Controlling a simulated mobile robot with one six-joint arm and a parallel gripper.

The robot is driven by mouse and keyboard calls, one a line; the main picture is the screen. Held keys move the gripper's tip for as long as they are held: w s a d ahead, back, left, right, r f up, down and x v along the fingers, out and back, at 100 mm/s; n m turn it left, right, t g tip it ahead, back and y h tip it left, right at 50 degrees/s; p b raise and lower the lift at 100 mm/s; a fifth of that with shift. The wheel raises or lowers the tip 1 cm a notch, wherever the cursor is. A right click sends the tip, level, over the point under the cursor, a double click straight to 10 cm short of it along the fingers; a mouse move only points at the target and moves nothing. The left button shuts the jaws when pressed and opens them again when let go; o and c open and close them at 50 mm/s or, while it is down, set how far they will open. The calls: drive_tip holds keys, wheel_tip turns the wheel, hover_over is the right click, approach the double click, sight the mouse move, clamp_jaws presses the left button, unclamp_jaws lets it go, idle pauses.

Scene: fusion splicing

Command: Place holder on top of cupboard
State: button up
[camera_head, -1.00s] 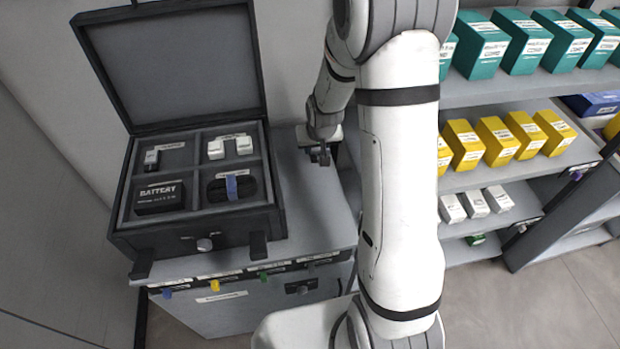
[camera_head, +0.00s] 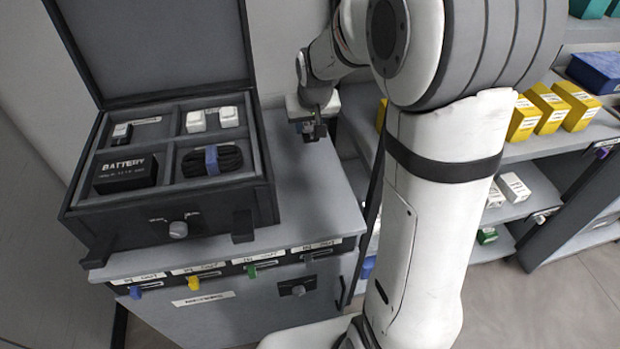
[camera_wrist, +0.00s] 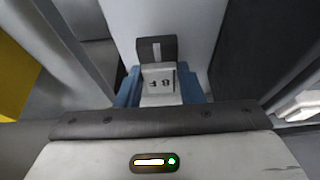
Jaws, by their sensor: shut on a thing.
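My gripper (camera_head: 312,132) is low over the back right part of the grey cupboard top (camera_head: 318,195), to the right of the black case. In the wrist view my gripper (camera_wrist: 161,88) has its blue fingers on both sides of a small holder (camera_wrist: 158,84) with a white, lettered face and a dark block at its far end. My gripper is shut on this holder. In the head view the holder is a small dark shape under the gripper and hard to make out. I cannot tell whether it touches the cupboard top.
An open black case (camera_head: 180,215) with a battery, white parts and a coiled cable covers the left of the cupboard. Drawers with coloured tags are on its front. Shelves with yellow boxes (camera_head: 550,108) stand at the right. The cupboard top's front right is clear.

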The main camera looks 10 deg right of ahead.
sight(308, 161)
drive_tip(key=shift+f, duration=0.2)
drive_tip(key=shift+s+f+b, duration=0.1)
drive_tip(key=shift+b, duration=0.2)
wheel_tip(308, 161, down, 9)
drive_tip(key=shift+f+b, duration=0.2)
drive_tip(key=shift+b, duration=0.1)
drive_tip(key=shift+f, duration=0.25)
drive_tip(key=o, duration=1)
drive_tip(key=shift+r, duration=0.1)
drive_tip(key=shift+o, duration=0.2)
